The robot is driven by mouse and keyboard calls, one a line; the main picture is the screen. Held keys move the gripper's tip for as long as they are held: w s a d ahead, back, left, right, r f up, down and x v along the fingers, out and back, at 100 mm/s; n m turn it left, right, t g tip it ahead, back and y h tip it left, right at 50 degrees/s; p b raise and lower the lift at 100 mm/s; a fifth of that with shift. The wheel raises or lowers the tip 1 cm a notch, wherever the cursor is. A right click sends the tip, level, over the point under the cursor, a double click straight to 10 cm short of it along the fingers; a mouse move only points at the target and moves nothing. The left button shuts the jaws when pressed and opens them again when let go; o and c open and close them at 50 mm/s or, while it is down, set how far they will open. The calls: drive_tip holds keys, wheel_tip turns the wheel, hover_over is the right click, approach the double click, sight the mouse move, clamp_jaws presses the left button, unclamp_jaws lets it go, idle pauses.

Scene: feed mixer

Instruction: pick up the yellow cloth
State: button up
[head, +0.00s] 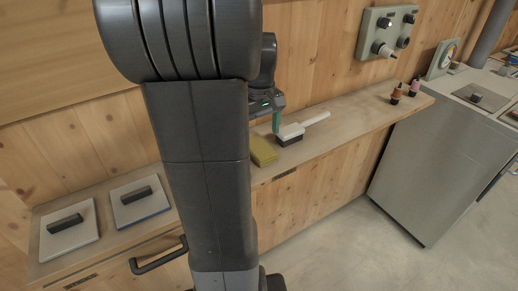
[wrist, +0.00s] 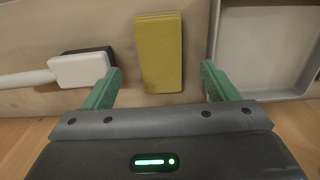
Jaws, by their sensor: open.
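The yellow cloth (head: 263,150) is a folded flat rectangle lying on the wooden shelf, partly hidden by my arm in the head view. In the wrist view the yellow cloth (wrist: 160,52) lies ahead of my gripper, between the lines of its two green fingers. My gripper (wrist: 158,88) is open and empty, and the fingertips stand on either side of the cloth's near end. In the head view one green finger of my gripper (head: 276,122) shows above the shelf near the cloth; the other is hidden.
A white-handled brush (head: 308,124) lies beside the cloth; its white head (wrist: 78,70) is close to a fingertip. A pale tray (wrist: 262,45) is on the cloth's other side. Two small bottles (head: 396,93) stand farther along the shelf (head: 345,112).

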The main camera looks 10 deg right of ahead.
wheel_tip(320, 180, down, 4)
drive_tip(key=shift+w+f, duration=0.15)
drive_tip(key=shift+f, duration=0.1)
drive_tip(key=shift+a, duration=0.1)
drive_tip(key=shift+c, duration=0.2)
drive_tip(key=c, duration=1)
drive_tip(key=shift+c, duration=0.2)
drive_tip(key=shift+r, duration=0.1)
wheel_tip(320, 180, up, 10)
drive_tip(key=shift+p, duration=0.35)
